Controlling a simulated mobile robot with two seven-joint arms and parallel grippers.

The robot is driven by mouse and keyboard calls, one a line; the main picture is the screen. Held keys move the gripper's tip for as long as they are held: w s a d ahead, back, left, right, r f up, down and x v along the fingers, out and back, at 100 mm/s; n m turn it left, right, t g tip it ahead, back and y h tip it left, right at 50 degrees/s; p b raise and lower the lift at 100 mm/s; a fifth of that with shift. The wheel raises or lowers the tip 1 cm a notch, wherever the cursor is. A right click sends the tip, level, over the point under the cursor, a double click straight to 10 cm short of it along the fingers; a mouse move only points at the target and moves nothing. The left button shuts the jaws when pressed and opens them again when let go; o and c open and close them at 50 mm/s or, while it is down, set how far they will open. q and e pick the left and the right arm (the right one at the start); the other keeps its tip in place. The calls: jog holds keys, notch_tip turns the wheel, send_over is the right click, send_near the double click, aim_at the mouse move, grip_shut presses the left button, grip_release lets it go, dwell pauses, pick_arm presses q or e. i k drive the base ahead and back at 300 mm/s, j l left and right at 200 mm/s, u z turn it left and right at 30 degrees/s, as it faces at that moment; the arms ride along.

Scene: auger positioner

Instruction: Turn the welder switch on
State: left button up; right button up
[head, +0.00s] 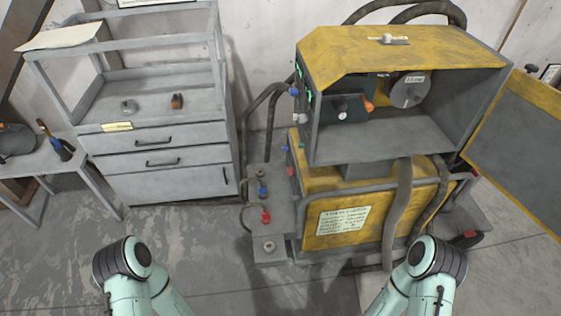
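The yellow welder (400,207) stands on the right side of the head view. A yellow wire-feeder box (335,55) sits on top of it with its door (522,140) swung open to the right. The left end of the welder carries small blue, green and red controls (290,170). The feeder's left end has blue and pale knobs (293,92) and green markings. I cannot tell which control is the switch or its position. Both of my arms show at the bottom edge, apart from the welder. Neither gripper is in view.
A grey drawer cabinet (160,160) with an open shelf stands at left, beside a small table (75,165). A low grey shelf (268,215) with red and blue connectors juts from the welder's left. Thick cables (398,210) hang in front.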

aim_at(290, 169)
jog(key=i+j+z, duration=0.1)
jog(key=j, duration=0.2)
jog(key=i+j+z, duration=0.1)
jog(key=j, duration=0.25)
jog(key=i+j, duration=0.25)
jog(key=i+j+z, duration=0.15)
jog(key=j, duration=0.3)
jog(key=i+j+z, duration=0.1)
jog(key=j, duration=0.25)
jog(key=i+j+z, duration=0.1)
jog(key=j, duration=0.3)
jog(key=i+j+z, duration=0.1)
jog(key=j, duration=0.25)
jog(key=i+j+z, duration=0.1)
jog(key=i+j, duration=0.15)
jog(key=j, duration=0.15)
jog(key=i+l, duration=0.1)
jog(key=l, duration=0.35)
jog(key=i, duration=0.05)
